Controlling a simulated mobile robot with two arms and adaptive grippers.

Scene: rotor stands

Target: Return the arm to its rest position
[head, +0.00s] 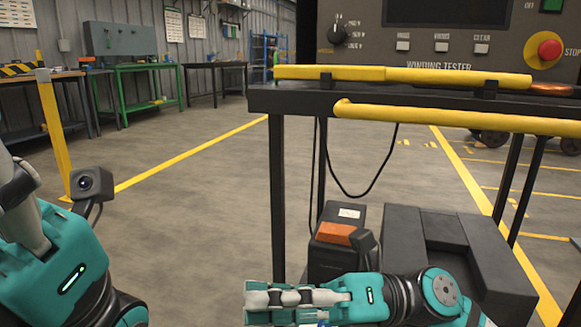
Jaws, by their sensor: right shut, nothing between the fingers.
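My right gripper (258,298) lies low in the head view, pointing left, with its grey fingers together and nothing between them. Its teal wrist and arm come in from the lower right, in front of a dark box under the bench. My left gripper (22,205) is at the left edge, partly cut off by the frame. Its grey part shows above the teal wrist, but its fingertips are not clear, so I cannot tell how its jaws stand. A small camera sits on that wrist.
A dark test bench (262,98) with yellow padded rails (450,116) stands ahead right, a black cable hanging beneath. Its panel carries a red stop button (550,49). A yellow post (55,135) stands left. Green workbenches (150,68) line the back wall. Open floor (190,215) lies between.

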